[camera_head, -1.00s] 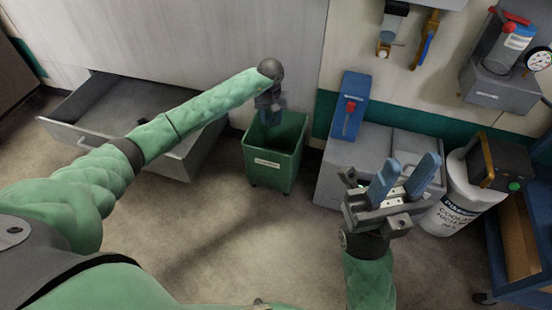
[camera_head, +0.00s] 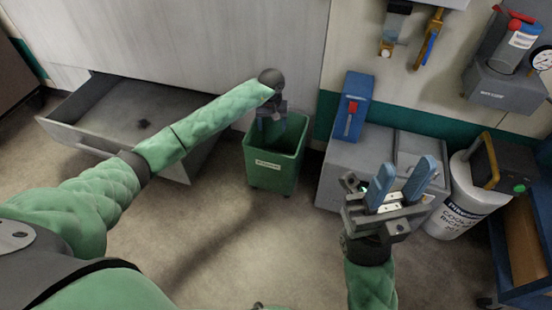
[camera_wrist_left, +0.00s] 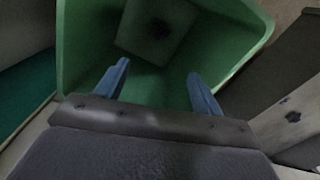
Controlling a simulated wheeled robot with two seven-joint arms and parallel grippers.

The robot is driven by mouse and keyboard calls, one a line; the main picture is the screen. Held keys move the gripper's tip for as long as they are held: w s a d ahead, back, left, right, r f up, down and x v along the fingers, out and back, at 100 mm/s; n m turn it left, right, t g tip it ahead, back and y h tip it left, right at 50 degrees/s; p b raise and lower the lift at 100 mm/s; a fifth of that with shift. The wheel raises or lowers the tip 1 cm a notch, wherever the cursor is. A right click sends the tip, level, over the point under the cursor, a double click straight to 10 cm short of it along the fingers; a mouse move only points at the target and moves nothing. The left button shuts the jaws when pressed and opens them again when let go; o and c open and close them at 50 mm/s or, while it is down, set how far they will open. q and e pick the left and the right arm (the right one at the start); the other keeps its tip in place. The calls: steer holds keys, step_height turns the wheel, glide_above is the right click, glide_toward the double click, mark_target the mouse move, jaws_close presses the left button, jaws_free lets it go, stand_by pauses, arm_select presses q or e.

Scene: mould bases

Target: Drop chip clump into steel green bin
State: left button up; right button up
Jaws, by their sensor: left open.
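The green bin (camera_head: 273,171) stands on the floor in the middle of the head view, with a pale label on its front. My left gripper (camera_head: 273,128) points down into its mouth. In the left wrist view the open blue fingers (camera_wrist_left: 158,76) are apart and empty over the bin (camera_wrist_left: 78,45). My right gripper (camera_head: 402,184) is open and empty, pointing up, away from the bin.
The grey drawer (camera_head: 85,142) stands open left of the bin. A grey cabinet (camera_head: 345,160) with a blue device (camera_head: 352,106) stands to the right. A white coolant drum (camera_head: 460,200) is further right. The floor in front of the bin is clear.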

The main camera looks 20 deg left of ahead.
arm_select(q)
step_height(320, 180, up, 8)
steer(key=p, duration=0.2)
stand_by(0.3)
steer(key=shift+f, duration=0.1)
stand_by(0.4)
